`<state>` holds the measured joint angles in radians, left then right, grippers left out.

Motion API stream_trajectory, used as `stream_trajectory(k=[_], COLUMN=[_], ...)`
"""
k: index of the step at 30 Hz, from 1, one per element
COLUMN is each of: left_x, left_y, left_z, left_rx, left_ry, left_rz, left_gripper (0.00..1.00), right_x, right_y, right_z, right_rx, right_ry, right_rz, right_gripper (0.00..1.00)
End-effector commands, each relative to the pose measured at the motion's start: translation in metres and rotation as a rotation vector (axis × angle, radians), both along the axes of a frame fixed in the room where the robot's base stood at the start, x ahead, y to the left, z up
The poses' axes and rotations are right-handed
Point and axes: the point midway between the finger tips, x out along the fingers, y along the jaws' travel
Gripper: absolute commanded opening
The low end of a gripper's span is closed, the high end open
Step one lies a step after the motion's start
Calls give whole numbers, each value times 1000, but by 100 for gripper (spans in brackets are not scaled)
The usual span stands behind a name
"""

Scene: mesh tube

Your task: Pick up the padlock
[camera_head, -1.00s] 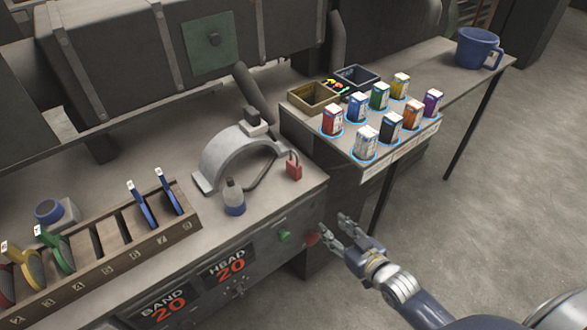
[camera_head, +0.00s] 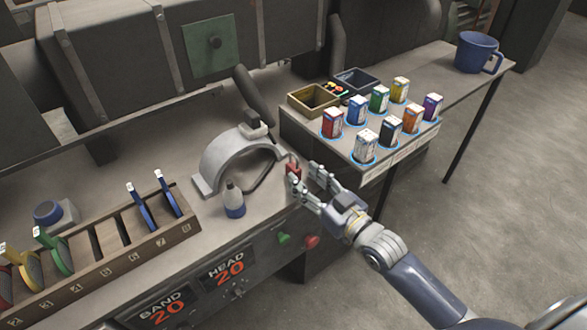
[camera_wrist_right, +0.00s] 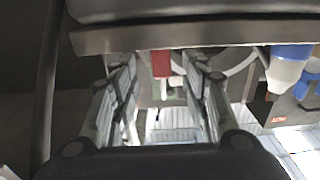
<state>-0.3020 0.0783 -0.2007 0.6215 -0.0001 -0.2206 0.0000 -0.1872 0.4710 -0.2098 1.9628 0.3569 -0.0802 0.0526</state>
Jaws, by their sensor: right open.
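The red padlock (camera_head: 293,168) sits at the right end of the grey arched metal piece (camera_head: 230,155) on the machine bench. My right gripper (camera_head: 306,174) is open at the bench's right edge, close to the padlock, and its fingers partly cover the padlock's lower part. In the right wrist view the padlock (camera_wrist_right: 161,63) shows as a red block ahead, between the two spread fingers. I cannot tell whether a finger touches it. My left gripper is not in view.
A blue-based bottle (camera_head: 234,200) stands left of the padlock. A wooden rack (camera_head: 115,250) with coloured tools is further left. The side table (camera_head: 425,75) at right holds several small boxes, open bins and a blue mug (camera_head: 475,52). Grey floor is free at right.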

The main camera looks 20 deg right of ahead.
Motion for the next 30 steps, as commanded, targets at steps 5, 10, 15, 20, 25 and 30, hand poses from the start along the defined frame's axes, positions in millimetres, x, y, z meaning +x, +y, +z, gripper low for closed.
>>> stream_trajectory(k=[5,10,15,20,25,30], left_x=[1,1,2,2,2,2], left_y=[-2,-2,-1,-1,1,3], left_z=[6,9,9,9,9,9], left_rx=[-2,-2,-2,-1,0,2], left_ry=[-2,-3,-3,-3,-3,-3], left_rz=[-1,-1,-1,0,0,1], left_gripper=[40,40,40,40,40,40], right_x=[17,38,47,47,47,47], right_y=[8,16,20,20,20,20], right_z=[8,10,9,8,8,8], right_rx=[3,2,0,0,0,0], right_ry=[-2,-2,0,1,0,0], right_rz=[-1,-1,0,0,0,-1], right_gripper=[42,42,42,42,17,0])
